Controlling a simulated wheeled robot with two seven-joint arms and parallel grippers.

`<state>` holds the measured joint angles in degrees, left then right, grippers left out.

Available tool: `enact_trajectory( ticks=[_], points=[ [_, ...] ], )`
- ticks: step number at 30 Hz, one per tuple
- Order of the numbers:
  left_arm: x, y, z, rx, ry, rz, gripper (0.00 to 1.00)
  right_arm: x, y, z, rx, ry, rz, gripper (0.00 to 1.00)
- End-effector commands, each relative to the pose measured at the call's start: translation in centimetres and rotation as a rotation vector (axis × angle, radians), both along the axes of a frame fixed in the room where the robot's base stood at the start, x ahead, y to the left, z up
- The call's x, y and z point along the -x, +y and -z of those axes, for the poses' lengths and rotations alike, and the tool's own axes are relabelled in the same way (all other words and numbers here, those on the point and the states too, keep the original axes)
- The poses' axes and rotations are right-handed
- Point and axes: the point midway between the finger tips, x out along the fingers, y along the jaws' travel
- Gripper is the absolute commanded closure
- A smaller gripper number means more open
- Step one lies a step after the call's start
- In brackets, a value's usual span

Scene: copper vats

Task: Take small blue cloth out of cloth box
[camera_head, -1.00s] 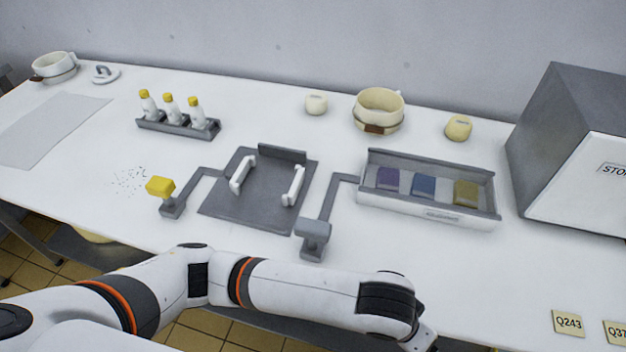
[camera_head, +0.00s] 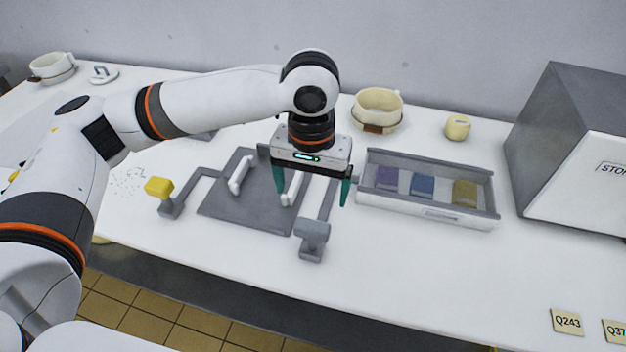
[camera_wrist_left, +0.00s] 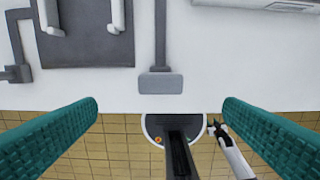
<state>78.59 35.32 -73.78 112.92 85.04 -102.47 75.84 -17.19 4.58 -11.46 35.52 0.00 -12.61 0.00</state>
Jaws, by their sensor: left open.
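The small blue cloth (camera_head: 422,186) lies in the middle of the grey and white cloth box (camera_head: 420,211), between a purple cloth (camera_head: 387,179) and a yellow-olive cloth (camera_head: 464,193). My left gripper (camera_head: 315,196) is open and empty, its teal fingers pointing down, left of the box and above the grey plate and stand. In the left wrist view the two fingers (camera_wrist_left: 160,108) are wide apart, with the table's front edge between them; the cloths are not in that view.
A grey plate with white handles (camera_head: 238,210) lies left of the box. A large grey cabinet (camera_head: 570,140) stands to the right.

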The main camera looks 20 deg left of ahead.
Motion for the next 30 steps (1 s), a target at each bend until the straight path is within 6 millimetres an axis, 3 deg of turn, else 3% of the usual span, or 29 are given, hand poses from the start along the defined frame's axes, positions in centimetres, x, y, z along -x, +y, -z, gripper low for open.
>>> enact_trajectory(
  ticks=[16,22,30],
  points=[
    [0.0,0.0,9.5,0.0,0.002,0.001,0.09,0.0,0.0,0.0,0.0,0.0,0.0,0.64],
    [0.0,0.0,11.1,0.001,0.0,0.001,0.09,0.0,0.0,0.0,0.0,0.0,0.0,0.64],
    [0.0,0.0,11.4,0.002,-0.001,0.001,0.09,0.0,0.0,0.0,0.0,0.0,0.0,0.64]
  ],
)
